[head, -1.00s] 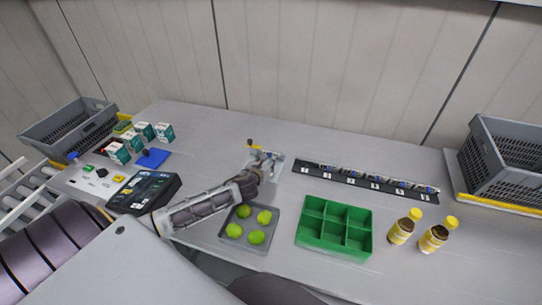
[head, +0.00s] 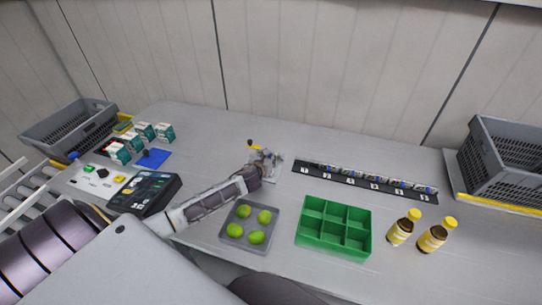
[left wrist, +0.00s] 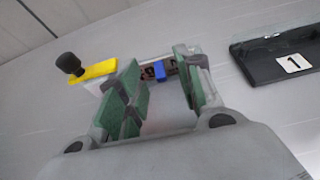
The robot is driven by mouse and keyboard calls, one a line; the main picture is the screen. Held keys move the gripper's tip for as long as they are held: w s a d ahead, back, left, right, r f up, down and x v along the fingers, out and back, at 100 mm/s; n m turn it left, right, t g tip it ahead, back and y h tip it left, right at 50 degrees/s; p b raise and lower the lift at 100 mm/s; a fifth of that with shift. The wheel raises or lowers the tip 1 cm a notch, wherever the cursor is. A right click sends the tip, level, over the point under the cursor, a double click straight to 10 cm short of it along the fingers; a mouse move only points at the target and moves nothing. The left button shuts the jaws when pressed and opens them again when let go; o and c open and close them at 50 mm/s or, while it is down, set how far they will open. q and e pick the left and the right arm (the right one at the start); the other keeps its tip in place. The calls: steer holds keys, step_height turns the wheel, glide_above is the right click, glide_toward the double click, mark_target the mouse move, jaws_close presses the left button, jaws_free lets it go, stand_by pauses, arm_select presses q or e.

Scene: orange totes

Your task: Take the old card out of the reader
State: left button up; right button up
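The reader is a light fixture at the back of the bench in the head view, with a yellow lever (head: 255,147). The lever (left wrist: 97,70) has a black knob and stands left of my fingers in the left wrist view. My left gripper (head: 270,160) is at the reader. In the left wrist view the green-padded fingers of my left gripper (left wrist: 158,88) are apart. Between and beyond them shows a dark reddish part with a blue block (left wrist: 159,70). I cannot make out a separate card there. My right gripper is not in view.
A black numbered rack (head: 365,181) with several small boards lies right of the reader. In front are a grey tray of green balls (head: 230,248), a green divided box (head: 302,240) and two yellow-capped bottles (head: 405,228). A black device (head: 145,193) and white-green boxes (head: 118,152) stand left.

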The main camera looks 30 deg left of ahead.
arm_select(q)
steer(key=shift+w+f, duration=0.15)
steer(key=shift+w, duration=0.05)
stand_by(0.4)
jaws_close()
